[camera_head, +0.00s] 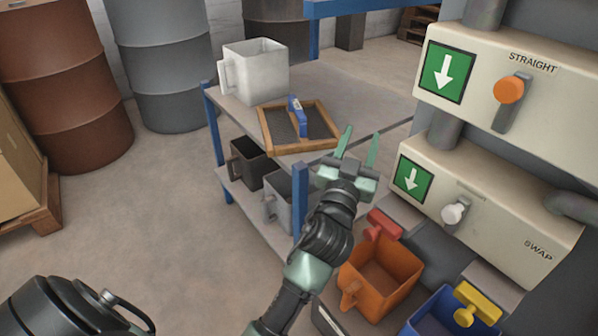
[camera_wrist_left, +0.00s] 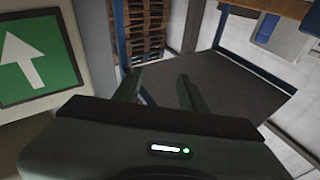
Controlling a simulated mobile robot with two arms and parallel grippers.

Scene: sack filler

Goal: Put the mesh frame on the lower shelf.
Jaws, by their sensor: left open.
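The mesh frame (camera_head: 272,138), a wooden rectangle with dark mesh and a blue handle (camera_head: 297,116) across it, lies flat on the top of a blue-posted rack (camera_head: 375,103). Part of its wooden edge appears to show at the top right of the left wrist view (camera_wrist_left: 275,7). The lower shelf (camera_head: 247,204) is below, partly hidden by the top, a post and my arm. My left gripper (camera_head: 359,148) is open and empty, just right of the frame and apart from it. It also shows in the left wrist view (camera_wrist_left: 160,88). My right gripper is not in view.
A white jug (camera_head: 262,70) stands behind the frame on the rack's top. A dark jug (camera_head: 247,163) and a grey jug (camera_head: 280,190) occupy the lower shelf. A machine (camera_head: 480,140) with levers stands close on the right, above an orange bin (camera_head: 395,268) and a blue bin (camera_head: 432,318).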

